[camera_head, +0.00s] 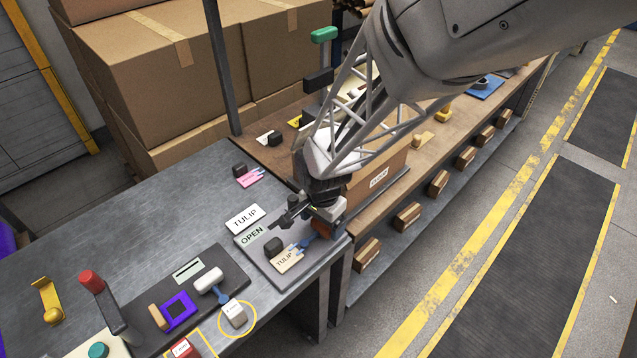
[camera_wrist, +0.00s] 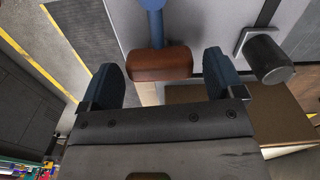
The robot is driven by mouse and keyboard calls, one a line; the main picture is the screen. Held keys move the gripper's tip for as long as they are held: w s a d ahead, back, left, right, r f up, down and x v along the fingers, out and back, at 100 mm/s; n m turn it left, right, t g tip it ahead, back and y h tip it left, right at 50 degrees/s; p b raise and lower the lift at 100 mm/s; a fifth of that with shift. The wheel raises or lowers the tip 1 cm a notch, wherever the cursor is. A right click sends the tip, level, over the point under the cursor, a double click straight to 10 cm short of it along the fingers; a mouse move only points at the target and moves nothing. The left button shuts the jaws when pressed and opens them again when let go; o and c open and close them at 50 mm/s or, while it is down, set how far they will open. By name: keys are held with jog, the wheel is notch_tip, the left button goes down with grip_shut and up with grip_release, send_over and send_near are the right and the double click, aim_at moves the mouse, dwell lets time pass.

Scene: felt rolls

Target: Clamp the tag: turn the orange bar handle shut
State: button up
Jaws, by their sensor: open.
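The orange bar handle (camera_head: 322,231) sits on a blue lever (camera_head: 309,241) at the right side of a grey plate (camera_head: 272,278). The plate bears an OPEN sign (camera_head: 252,236). A cream tag marked TULIP (camera_head: 288,259) lies on the plate, with a black knob (camera_head: 273,245) by it. In the wrist view the handle (camera_wrist: 160,63) looks red-brown and lies between the fingers of my gripper (camera_wrist: 160,80). My gripper is open, with a gap on each side of the handle. In the head view, my gripper partly hides the handle.
A white TULIP card (camera_head: 243,218) lies behind the plate. A pink tag (camera_head: 249,177) with a dark block is farther back. A black panel (camera_head: 150,325) with a white handle is at front left. A cardboard box (camera_head: 375,180) stands close behind my gripper.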

jog(key=shift+r, duration=1.75)
jog(key=shift+d+r, duration=0.2)
jog(key=shift+r, duration=0.05)
jog(key=s+d+r+n+t, duration=0.1)
jog(key=s+d+r+n, duration=0.2)
jog(key=s+d+r, duration=0.5)
jog(key=s+d+r+n+t, duration=0.1)
jog(key=s+d+r+n, duration=0.3)
jog(key=s+d+r, duration=0.4)
notch_tip(320, 180, up, 5)
jog(key=shift+d+f+n+t, duration=0.15)
jog(key=shift+d+n+t, duration=0.15)
jog(key=shift+d, duration=0.55)
